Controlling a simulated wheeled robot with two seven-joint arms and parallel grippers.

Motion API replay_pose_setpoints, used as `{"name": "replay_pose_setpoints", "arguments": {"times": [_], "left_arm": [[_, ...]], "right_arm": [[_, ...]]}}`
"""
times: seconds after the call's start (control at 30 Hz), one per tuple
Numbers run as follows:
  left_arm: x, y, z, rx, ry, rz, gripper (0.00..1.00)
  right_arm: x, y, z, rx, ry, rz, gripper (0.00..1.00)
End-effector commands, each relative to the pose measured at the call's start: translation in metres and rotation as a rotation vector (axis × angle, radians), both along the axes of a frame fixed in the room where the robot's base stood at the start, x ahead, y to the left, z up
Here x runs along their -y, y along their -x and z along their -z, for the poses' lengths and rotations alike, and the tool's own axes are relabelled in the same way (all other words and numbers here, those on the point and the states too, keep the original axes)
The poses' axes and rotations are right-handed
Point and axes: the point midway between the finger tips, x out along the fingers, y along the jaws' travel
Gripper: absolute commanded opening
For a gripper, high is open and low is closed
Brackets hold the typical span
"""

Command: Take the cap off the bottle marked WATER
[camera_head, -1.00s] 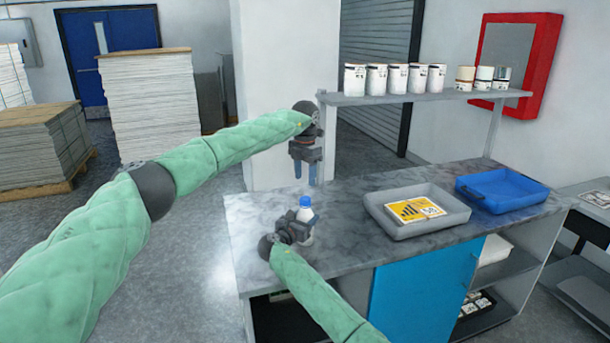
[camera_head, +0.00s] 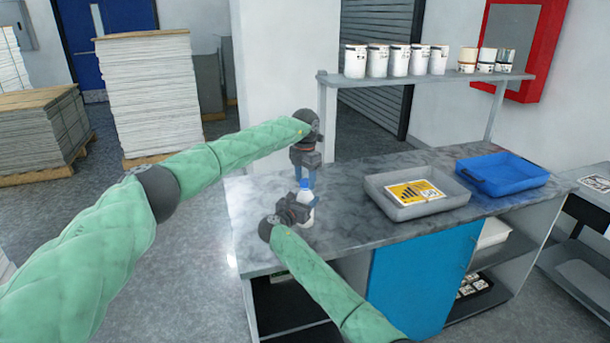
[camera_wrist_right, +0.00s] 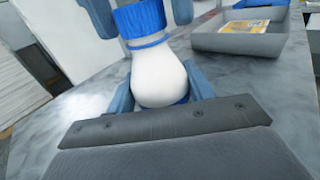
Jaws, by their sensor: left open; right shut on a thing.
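The bottle (camera_head: 308,196) is white with a blue cap and stands upright near the left end of the grey marbled counter. No WATER marking can be read on it. In the right wrist view its white body (camera_wrist_right: 158,75) and ribbed blue cap (camera_wrist_right: 140,18) are close. My right gripper (camera_wrist_right: 162,92) is shut on the bottle's body; in the head view it (camera_head: 304,214) reaches in from the front. My left gripper (camera_head: 305,182) points down from above, open, with its blue fingers (camera_wrist_right: 140,14) on either side of the cap. The cap is on the bottle.
A grey tray (camera_head: 378,200) with a yellow printed card stands right of the bottle, and a blue tray (camera_head: 530,172) beyond it. A shelf (camera_head: 430,80) with several white cans runs along the back. Counter between bottle and grey tray is clear.

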Motion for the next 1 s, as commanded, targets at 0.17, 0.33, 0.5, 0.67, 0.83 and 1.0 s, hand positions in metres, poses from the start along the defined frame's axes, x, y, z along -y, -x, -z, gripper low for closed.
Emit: {"name": "replay_pose_setpoints", "arguments": {"times": [0.17,0.33,0.5,0.67,0.83,1.0], "left_arm": [[0.0001,0.0,-0.0004,0.0,0.0,0.0,0.37],[-0.0001,-0.0002,-0.0005,0.001,0.001,0.0,0.06],[-0.0004,-0.0005,-0.0009,0.001,0.0,-0.013,0.06],[-0.0004,-0.0005,-0.0008,0.001,0.0,-0.011,0.06],[-0.0005,-0.0005,-0.0009,0.001,0.0,-0.011,0.06],[-0.0005,-0.0005,-0.0008,0.001,0.0,-0.011,0.06]], "right_arm": [[-0.0002,0.0001,0.0003,0.0,0.0,0.0,0.0],[-0.0002,0.0001,0.0004,0.0,0.0,0.0,0.0],[-0.0001,0.0002,0.0003,0.0,0.0,0.0,0.0],[-0.0001,0.0002,0.0004,0.0,0.0,0.0,0.0],[0.0,0.0001,0.0004,0.0,0.0,0.0,0.0],[0.0001,0.0001,0.0005,0.0,0.0,0.0,0.0]]}}
